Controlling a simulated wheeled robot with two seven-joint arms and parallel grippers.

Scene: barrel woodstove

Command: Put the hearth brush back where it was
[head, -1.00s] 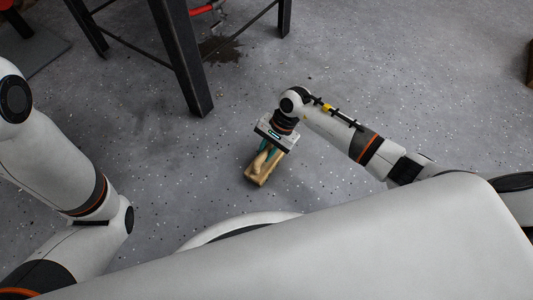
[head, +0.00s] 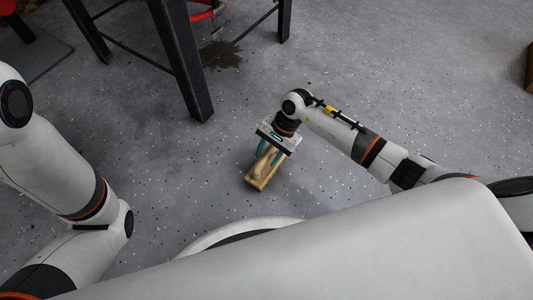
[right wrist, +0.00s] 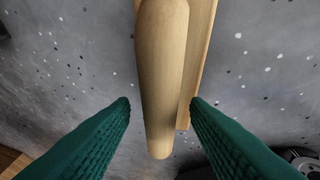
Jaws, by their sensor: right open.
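The hearth brush (head: 257,183) lies on the grey floor under my right gripper. It has a pale wooden handle and a wooden block. In the right wrist view the rounded handle (right wrist: 161,70) runs down between the two green fingers of my right gripper (right wrist: 160,104), with a gap on each side. In the head view my right gripper (head: 270,153) points down over the brush, its fingers apart on either side of the handle. The bristles cannot be made out. My left arm shows at the left, but its gripper is out of view.
A black metal stand leg (head: 185,65) stands on the floor beyond the brush, with a dark stain (head: 220,54) near it. A red item (head: 207,10) shows at the top edge. A brown object (head: 530,70) is at the far right. The floor around the brush is clear.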

